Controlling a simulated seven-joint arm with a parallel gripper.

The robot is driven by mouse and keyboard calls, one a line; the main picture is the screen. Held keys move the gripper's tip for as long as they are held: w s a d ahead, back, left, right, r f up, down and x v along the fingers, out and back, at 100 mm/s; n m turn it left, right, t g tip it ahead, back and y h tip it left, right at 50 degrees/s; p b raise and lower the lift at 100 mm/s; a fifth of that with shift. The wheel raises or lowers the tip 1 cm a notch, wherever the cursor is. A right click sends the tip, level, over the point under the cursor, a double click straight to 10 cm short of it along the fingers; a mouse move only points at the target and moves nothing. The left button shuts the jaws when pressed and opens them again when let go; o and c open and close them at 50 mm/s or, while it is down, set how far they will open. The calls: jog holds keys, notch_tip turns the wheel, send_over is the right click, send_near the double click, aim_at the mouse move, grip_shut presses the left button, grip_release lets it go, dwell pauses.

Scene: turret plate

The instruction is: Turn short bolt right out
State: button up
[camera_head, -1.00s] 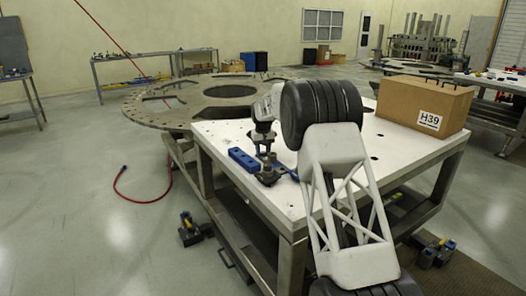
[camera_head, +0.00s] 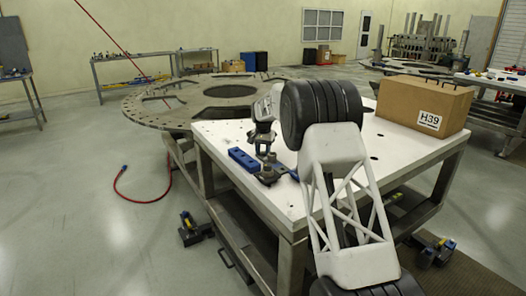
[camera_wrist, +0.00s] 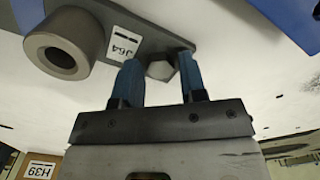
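A dark fixture block (camera_head: 268,176) with a J64 label lies on the white table's near left corner; the block also shows in the wrist view (camera_wrist: 178,36). In the wrist view, a grey hex bolt head (camera_wrist: 160,70) shows on it between my two blue fingertips. A larger, thick round grey piece with a hole (camera_wrist: 62,52) stands beside it on the left. My gripper (camera_head: 263,150) is above the block in the head view, and its fingers also show in the wrist view (camera_wrist: 158,74). The fingers are apart, with narrow gaps beside the bolt head.
A blue block with holes (camera_head: 243,159) lies just left of the fixture on the white table (camera_head: 335,190). A cardboard box labelled H39 (camera_head: 425,104) stands at the table's back right. A large round metal plate (camera_head: 160,112) lies behind.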

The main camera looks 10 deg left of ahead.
jog(key=m, duration=0.9)
jog(key=shift+m, duration=0.3)
jog(key=m, duration=0.4)
jog(key=shift+m, duration=2.4)
jog(key=shift+c, duration=0.3)
